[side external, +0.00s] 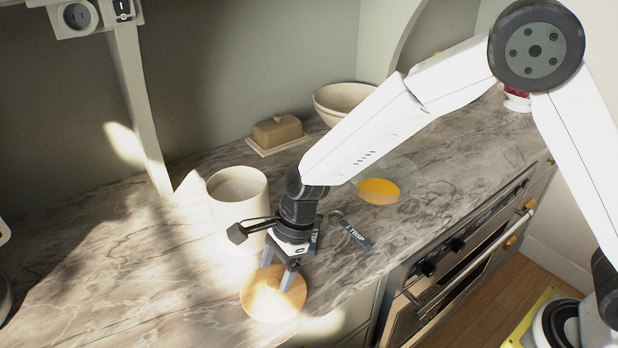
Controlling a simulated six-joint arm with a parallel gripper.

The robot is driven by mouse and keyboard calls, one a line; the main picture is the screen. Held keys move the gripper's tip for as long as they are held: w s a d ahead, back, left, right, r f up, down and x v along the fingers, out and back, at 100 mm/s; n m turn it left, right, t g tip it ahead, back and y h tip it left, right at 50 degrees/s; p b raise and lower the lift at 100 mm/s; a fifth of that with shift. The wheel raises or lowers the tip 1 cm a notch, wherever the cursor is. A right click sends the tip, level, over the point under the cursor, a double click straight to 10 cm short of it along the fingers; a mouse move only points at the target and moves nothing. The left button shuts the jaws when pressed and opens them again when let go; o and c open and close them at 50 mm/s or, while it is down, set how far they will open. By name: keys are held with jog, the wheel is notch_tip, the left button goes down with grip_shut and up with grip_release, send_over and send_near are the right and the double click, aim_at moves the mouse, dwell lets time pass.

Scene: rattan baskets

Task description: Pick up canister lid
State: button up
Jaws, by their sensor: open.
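The canister lid (270,303) is a round, light wooden disc lying flat on the marble counter near its front edge. My gripper (280,284) points down over the lid, with its fingers open around the lid's middle. The fingers hide the centre of the lid, and I cannot tell whether they touch it. A cream canister (238,200) stands upright and open just behind and to the left of my gripper.
Measuring spoons, one with a tag marked TBSP (356,236), lie right of my gripper. A glass dish with yellow contents (378,191) is beyond. A butter dish (278,131) and a cream bowl (342,100) stand at the back.

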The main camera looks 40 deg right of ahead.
aim_at(261, 297)
jog(key=shift+x, duration=1.1)
grip_shut()
